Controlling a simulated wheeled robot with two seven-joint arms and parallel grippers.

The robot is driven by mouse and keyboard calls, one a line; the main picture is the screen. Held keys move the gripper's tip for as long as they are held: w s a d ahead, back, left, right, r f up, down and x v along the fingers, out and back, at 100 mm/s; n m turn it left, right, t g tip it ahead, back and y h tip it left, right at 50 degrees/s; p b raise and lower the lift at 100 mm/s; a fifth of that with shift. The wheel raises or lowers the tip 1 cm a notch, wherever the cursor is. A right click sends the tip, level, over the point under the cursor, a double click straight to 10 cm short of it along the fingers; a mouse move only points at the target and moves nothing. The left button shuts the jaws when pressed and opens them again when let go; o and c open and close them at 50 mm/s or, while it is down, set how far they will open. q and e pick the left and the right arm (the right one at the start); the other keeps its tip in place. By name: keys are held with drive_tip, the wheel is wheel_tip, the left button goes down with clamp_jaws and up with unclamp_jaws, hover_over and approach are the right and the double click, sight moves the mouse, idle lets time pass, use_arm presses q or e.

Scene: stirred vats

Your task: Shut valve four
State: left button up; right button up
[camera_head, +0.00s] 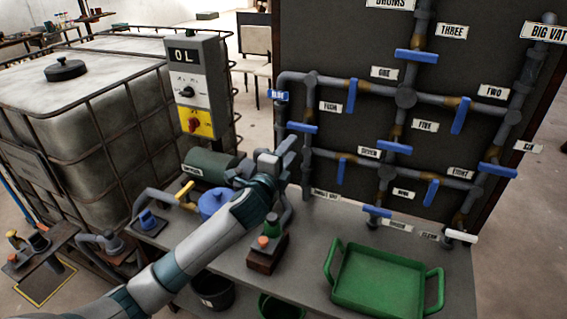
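Valve four's handle (302,127) is the blue bar to the lower left of the label FOUR (330,107), on the left side of the pipe panel. The bar lies roughly level, across the upright pipe there. My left gripper (280,152) is just below and left of this handle, in front of the panel's left pipes. It looks apart from the handle, though depth is hard to judge. Its fingers are small and seen partly from behind, so I cannot tell whether they are open. My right gripper is not in view.
Other blue handles sit close by, including valve one's (351,96) and valve seven's (340,172). A green tray (378,280) is on the bench at right.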

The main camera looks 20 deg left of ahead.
use_arm(q)
drive_tip(key=shift+s+a+b, duration=0.1)
drive_tip(key=shift+s+b, duration=0.3)
drive_tip(key=shift+s, duration=1.6)
